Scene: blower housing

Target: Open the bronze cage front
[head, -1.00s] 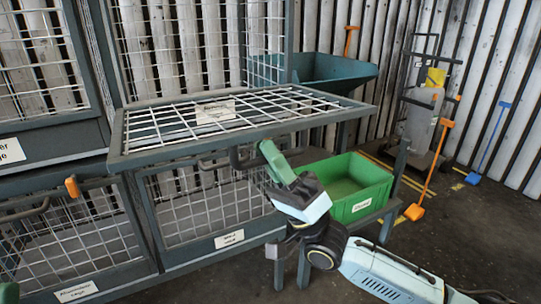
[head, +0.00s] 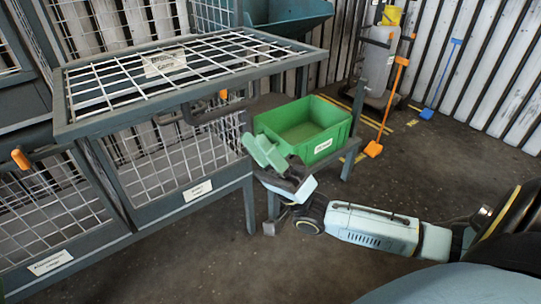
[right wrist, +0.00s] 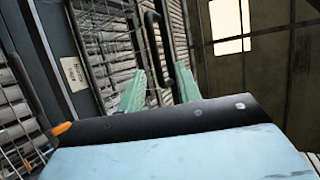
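A mesh cage front (head: 285,59) in a grey frame stands out level from the rack, like a shelf. It bears a white label (head: 165,62), too small to read surely. A dark bar handle (head: 212,108) hangs below its front edge, with an orange piece (head: 223,94) near it. My right gripper (head: 264,152) has green fingers and is below and to the right of the handle, apart from it. In the right wrist view its fingers (right wrist: 158,90) are spread and empty, with the handle (right wrist: 153,45) beyond them. My left gripper is out of view.
Lower mesh cages (head: 165,160) with labels and an orange latch (head: 20,159) are at the left. A green bin (head: 310,128) stands close behind my right gripper. A trolley (head: 380,65) and an orange shovel (head: 385,115) stand farther back. The floor at right is open.

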